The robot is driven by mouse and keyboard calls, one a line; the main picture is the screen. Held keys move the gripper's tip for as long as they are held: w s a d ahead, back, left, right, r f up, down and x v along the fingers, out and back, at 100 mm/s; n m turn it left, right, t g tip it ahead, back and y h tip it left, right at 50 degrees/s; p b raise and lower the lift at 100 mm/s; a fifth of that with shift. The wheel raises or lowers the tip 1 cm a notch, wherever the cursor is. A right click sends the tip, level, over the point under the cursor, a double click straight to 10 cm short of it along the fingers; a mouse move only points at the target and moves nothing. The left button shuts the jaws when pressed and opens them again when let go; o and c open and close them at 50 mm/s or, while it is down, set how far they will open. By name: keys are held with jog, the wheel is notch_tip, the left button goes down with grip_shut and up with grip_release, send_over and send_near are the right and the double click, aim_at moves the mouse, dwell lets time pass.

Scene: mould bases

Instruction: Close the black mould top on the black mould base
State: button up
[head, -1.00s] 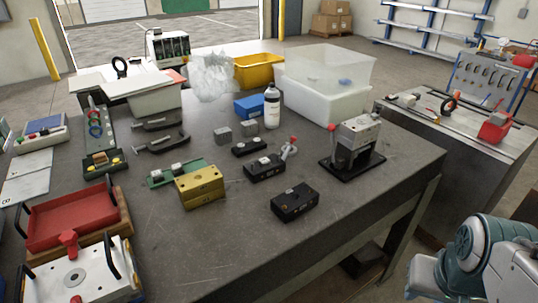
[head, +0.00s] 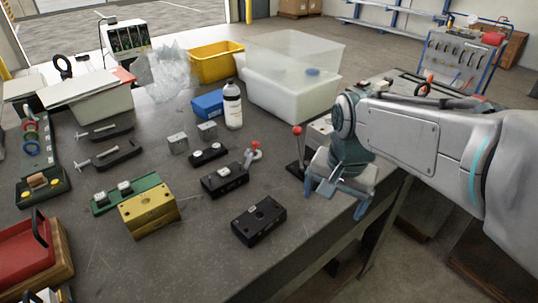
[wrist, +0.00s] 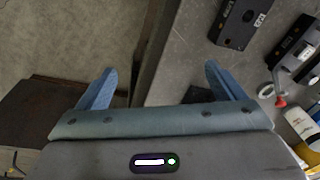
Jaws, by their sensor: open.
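A thick black block (head: 259,220), which looks like the mould top, lies alone near the table's front edge; it also shows in the wrist view (wrist: 240,22). Behind it is a black block with metal pieces on top (head: 225,180), also in the wrist view (wrist: 295,48). Further back is a thin black piece with light bumps (head: 208,154). I cannot tell for sure which of these two is the mould base. My gripper (head: 335,198) is open and empty, pointing down at the table's right edge, right of the front black block; its fingers spread in the wrist view (wrist: 160,85).
A black stand with a red-knobbed lever (head: 298,150) is partly hidden behind my gripper. A gold block (head: 148,210) touches or nearly touches a green base (head: 110,200). A white bottle (head: 232,106) and clear bin (head: 292,65) stand behind. The table front is clear.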

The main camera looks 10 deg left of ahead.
jog(key=w+a+m+g, duration=0.1)
jog(key=w+a+m, duration=0.15)
jog(key=a, duration=0.55)
jog(key=m, duration=0.1)
send_near(259, 219)
jog(key=shift+g+h, duration=0.3)
jog(key=f, duration=0.9)
jog(key=shift+w+a+p, duration=0.15)
jog(key=shift+w+p, duration=0.1)
jog(key=shift+p, duration=0.05)
jog(key=shift+r, duration=0.1)
jog(key=c, duration=1.7)
jog(key=shift+r+p, duration=1.1)
jog(key=shift+r, duration=0.5)
